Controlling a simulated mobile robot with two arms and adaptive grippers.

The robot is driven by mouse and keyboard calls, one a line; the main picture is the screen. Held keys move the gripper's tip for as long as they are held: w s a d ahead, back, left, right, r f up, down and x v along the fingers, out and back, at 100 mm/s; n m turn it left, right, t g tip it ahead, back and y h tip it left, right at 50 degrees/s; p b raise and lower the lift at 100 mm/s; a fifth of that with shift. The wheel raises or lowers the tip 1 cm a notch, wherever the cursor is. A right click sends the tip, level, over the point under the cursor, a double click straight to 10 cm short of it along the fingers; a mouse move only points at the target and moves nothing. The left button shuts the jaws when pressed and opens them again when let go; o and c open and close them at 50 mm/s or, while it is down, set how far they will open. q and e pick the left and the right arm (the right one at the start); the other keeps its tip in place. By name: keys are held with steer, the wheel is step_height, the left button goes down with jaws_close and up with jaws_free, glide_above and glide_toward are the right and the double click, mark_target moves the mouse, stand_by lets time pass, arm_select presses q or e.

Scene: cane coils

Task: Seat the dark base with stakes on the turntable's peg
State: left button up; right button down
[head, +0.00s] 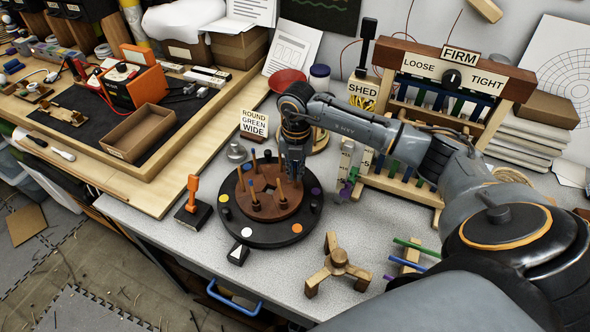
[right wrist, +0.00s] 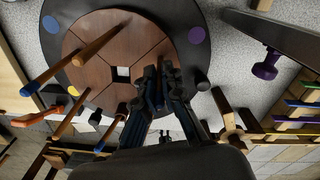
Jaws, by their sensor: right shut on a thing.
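The dark brown round base (head: 268,207) bears several upright stakes and has a small square hole (right wrist: 121,74) at its middle. It lies over the black turntable (head: 262,236), whose rim carries coloured dots. My right gripper (head: 293,172) points down at the base's back right part, shut on a stake that its fingers mostly hide. In the right wrist view, the closed fingers (right wrist: 160,88) are near the edge of the base (right wrist: 100,50). My left gripper is not in view.
An orange-handled tool (head: 192,192) stands left of the turntable. A three-legged wooden stand (head: 338,262) is at its front right. A sign reading "ROUND GREEN WIDE" (head: 254,123) stands behind. The wooden "LOOSE/TIGHT" rack (head: 450,66) is at the back right. Grey bench surface is clear at front left.

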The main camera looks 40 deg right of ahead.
stand_by(0.4)
steer(key=shift+f+b, duration=0.5)
steer(key=c, duration=1.4)
jaws_free()
steer(key=shift+r, duration=0.1)
step_height(320, 180, up, 12)
steer(key=shift+d+f, duration=0.1)
steer(key=shift+s, duration=0.1)
